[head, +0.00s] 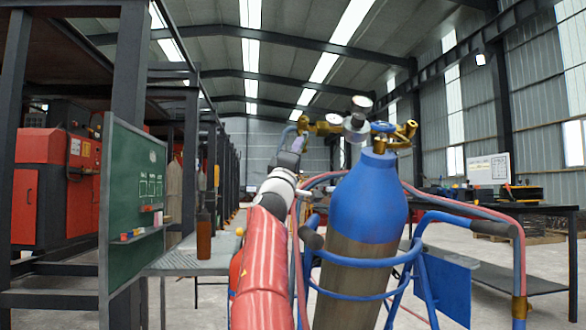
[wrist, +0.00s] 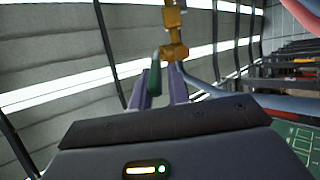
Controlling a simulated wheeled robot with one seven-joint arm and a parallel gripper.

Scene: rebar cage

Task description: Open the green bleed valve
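The green bleed valve handle (wrist: 154,72) is a short green lever beside a brass fitting (wrist: 174,50) in the wrist view. My gripper (wrist: 160,88) has two purple fingers, set apart, reaching up to the fitting. The green lever lies between them in the picture, close to the left finger, with a gap to the right finger. I cannot tell whether either finger touches it. In the head view my gripper (head: 297,144) is just below the brass fitting (head: 303,124) at the left end of the regulator. The green lever is not clear there.
A blue-topped gas cylinder (head: 368,200) stands in a blue cart frame (head: 365,258), with gauges (head: 361,104) and brass valves on top. Red and blue hoses (head: 462,204) loop around it. A green board (head: 135,210) and grey table (head: 190,262) stand left, a workbench (head: 530,210) right.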

